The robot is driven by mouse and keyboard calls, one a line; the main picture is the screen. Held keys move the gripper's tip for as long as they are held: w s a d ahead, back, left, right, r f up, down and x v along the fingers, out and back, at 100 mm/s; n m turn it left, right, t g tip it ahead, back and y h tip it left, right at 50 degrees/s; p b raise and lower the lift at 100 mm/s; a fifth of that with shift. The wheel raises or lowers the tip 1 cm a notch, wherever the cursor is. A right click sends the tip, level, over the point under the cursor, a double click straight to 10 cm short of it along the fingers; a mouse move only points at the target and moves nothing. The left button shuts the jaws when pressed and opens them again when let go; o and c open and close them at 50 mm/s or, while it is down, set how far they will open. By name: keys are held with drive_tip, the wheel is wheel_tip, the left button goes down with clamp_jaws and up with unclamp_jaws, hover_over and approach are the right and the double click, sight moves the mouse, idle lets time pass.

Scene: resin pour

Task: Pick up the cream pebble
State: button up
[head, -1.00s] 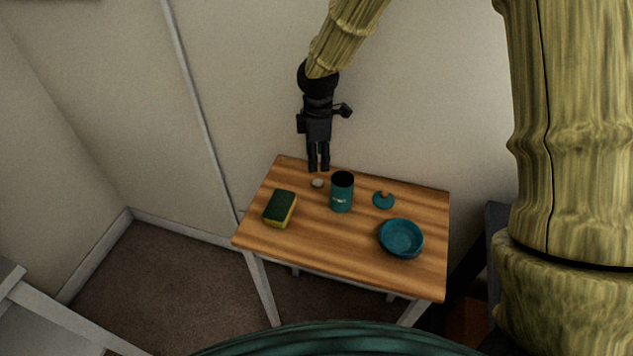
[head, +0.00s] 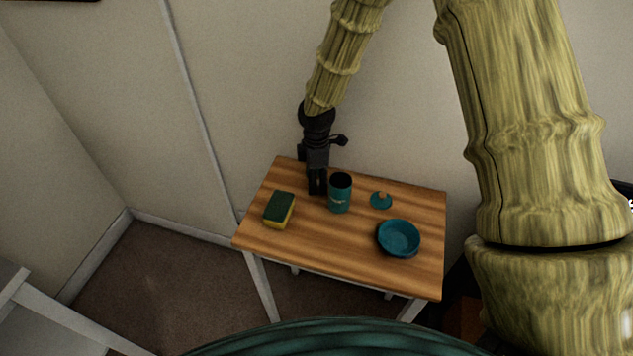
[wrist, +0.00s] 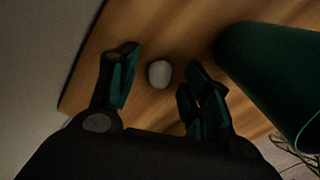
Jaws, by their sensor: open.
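The cream pebble (wrist: 159,74) lies on the wooden table top in the wrist view, between the fingertips of my gripper (wrist: 158,85) and slightly beyond them. My gripper is open, with a gap on both sides of the pebble. In the head view my gripper (head: 317,190) points down at the back of the table, just left of the teal canister, and it hides the pebble there.
The teal canister (head: 340,194) stands close to the right of my gripper; it also shows in the wrist view (wrist: 275,80). A green and yellow sponge (head: 279,209) lies left. The table's (head: 330,248) front middle is clear.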

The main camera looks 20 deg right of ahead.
drive_tip(key=shift+c, duration=0.4)
drive_tip(key=c, duration=0.9)
drive_tip(key=shift+o, duration=0.2)
